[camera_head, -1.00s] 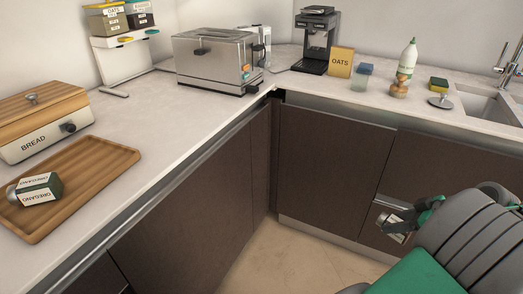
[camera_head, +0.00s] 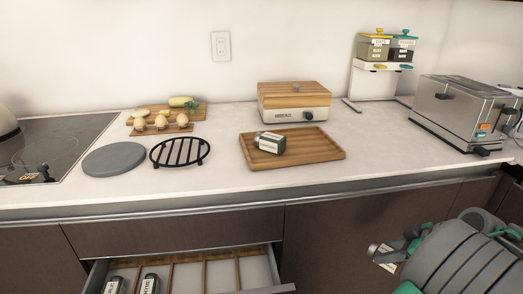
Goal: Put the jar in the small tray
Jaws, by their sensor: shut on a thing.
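A wooden tray (camera_head: 322,153) lies on the counter in front of the bread box. A jar with a white label and dark sides (camera_head: 270,143) lies on its side in it, toward the left. My gripper (camera_head: 389,252) is at the lower right, in front of the cabinets and below the counter edge. It is shut on a second small jar with a metal lid and pale label (camera_head: 379,257), tilted. My arm hides part of the fingers and of this jar. The held jar is well apart from the tray.
An open drawer (camera_head: 255,272) below the counter holds more jars (camera_head: 149,284) at its left.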

